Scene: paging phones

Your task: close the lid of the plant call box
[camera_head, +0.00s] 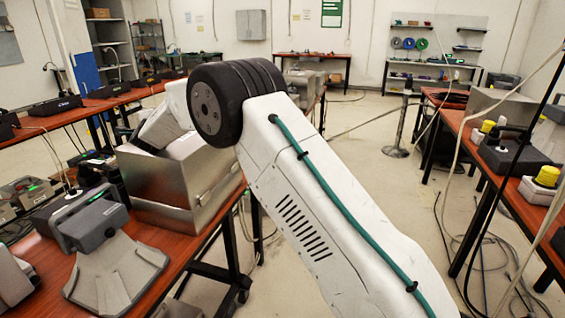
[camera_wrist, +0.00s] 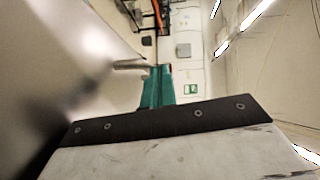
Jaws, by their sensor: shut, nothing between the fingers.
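The plant call box, a brushed metal box (camera_head: 160,218), appears to be the one on the red-brown table at the left in the head view. My white arm reaches over it and hides part of its top, so I cannot tell how far its lid is open. In the wrist view a smooth metal surface (camera_wrist: 75,50), which looks like part of the box, fills the left side close to the camera. My gripper (camera_wrist: 158,72) shows teal fingers, shut and empty, beside that surface. I cannot tell whether they touch it. In the head view the fingertips are hidden.
A grey desk phone-like unit (camera_head: 92,222) stands left of the box on the same table (camera_head: 150,285). Another table (camera_head: 480,160) at the right holds a metal box and yellow-topped units. Cables hang and lie around. The floor (camera_head: 400,190) between the tables is mostly open.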

